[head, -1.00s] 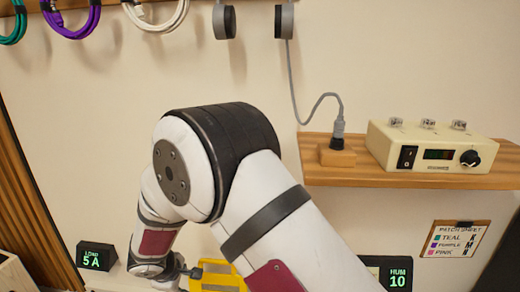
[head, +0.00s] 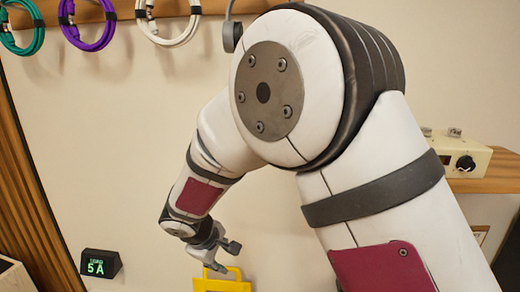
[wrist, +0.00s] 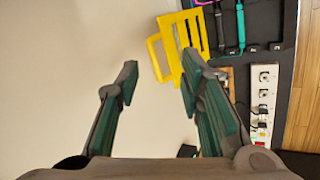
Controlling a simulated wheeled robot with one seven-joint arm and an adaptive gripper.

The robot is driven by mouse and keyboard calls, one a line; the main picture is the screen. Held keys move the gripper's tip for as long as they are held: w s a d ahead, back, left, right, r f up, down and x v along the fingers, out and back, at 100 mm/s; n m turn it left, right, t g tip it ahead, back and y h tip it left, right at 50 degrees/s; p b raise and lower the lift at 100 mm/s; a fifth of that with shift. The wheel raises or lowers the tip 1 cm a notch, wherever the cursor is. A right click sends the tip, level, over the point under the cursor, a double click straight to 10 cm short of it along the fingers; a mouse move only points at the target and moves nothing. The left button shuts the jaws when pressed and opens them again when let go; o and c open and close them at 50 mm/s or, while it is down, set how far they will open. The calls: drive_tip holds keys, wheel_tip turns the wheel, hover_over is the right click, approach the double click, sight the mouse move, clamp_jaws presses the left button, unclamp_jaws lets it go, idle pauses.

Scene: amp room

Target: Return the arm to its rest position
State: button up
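In the head view my gripper (head: 222,256) is small, at the lower middle, just above a yellow slotted piece with a handle (head: 222,284). The same yellow piece (wrist: 182,45) shows beyond the fingertips in the wrist view, near the right finger; I cannot tell whether they touch. My arm is bent and fills much of the head view, hiding most of the shelf.
Coiled teal (head: 22,38), purple (head: 90,30) and white (head: 168,24) cables hang from a rail. A load display (head: 100,263) reads 5 A. The cream amp box (head: 462,158) sits on the shelf (head: 495,185). A white power strip (wrist: 262,102) shows in the wrist view.

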drive_tip(key=s+d+r+m+g+h, duration=0.1)
drive_tip(key=s+d+r+m, duration=0.25)
drive_tip(key=d+r, duration=0.35)
drive_tip(key=s+d+r+m+g, duration=0.1)
drive_tip(key=s+d+r+m, duration=0.1)
drive_tip(key=s+d+r, duration=0.5)
drive_tip(key=s+d+r+m+h, duration=0.1)
drive_tip(key=s+d+r+m, duration=0.15)
drive_tip(key=d, duration=0.85)
drive_tip(key=s+d+r+m+g+y, duration=0.1)
drive_tip(key=s+d+m+y, duration=0.15)
drive_tip(key=s, duration=0.95)
drive_tip(key=s+d+r+m+g+y, duration=0.1)
drive_tip(key=s+d+m+y, duration=0.15)
drive_tip(key=s, duration=0.95)
wheel_tip(320, 180, up, 23)
drive_tip(key=t+h+p, duration=0.1)
drive_tip(key=t+p, duration=0.2)
drive_tip(key=p, duration=1.8)
drive_tip(key=shift+w+a+f+m, duration=0.15)
drive_tip(key=shift+w+a+m, duration=0.15)
drive_tip(key=shift+w+a, duration=0.05)
